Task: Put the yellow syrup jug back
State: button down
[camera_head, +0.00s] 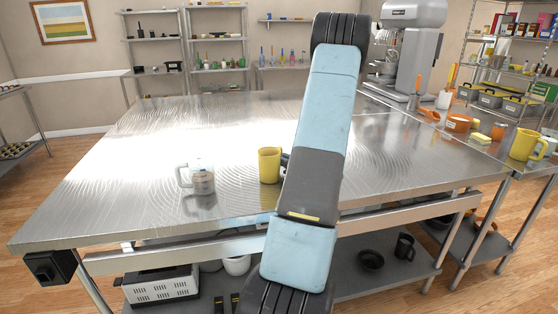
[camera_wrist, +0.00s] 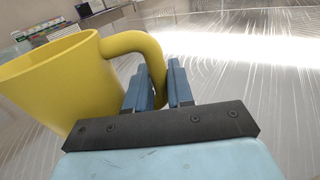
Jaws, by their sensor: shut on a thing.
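The yellow syrup jug (camera_head: 269,165) stands upright at the steel table, left of my arm in the head view. In the wrist view the yellow jug (camera_wrist: 60,80) fills the left side, with its handle reaching right to my gripper (camera_wrist: 160,88). My gripper's blue fingers are shut on the handle. In the head view the gripper is mostly hidden behind my arm. Whether the jug's base touches the table I cannot tell.
A clear measuring jug (camera_head: 201,178) stands left of the yellow jug on the steel table (camera_head: 120,190). A stand mixer (camera_head: 408,45) is at the back right. Another yellow jug (camera_head: 524,145) and orange items (camera_head: 460,122) sit on the right-hand table. The table's left half is mostly clear.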

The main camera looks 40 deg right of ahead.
jog(key=c, duration=1)
grip_release()
jog(key=shift+f, duration=0.1)
jog(key=shift+s, duration=0.2)
jog(key=s, duration=1.1)
jog(key=shift+s+d, duration=0.3)
jog(key=shift+s+a, duration=0.1)
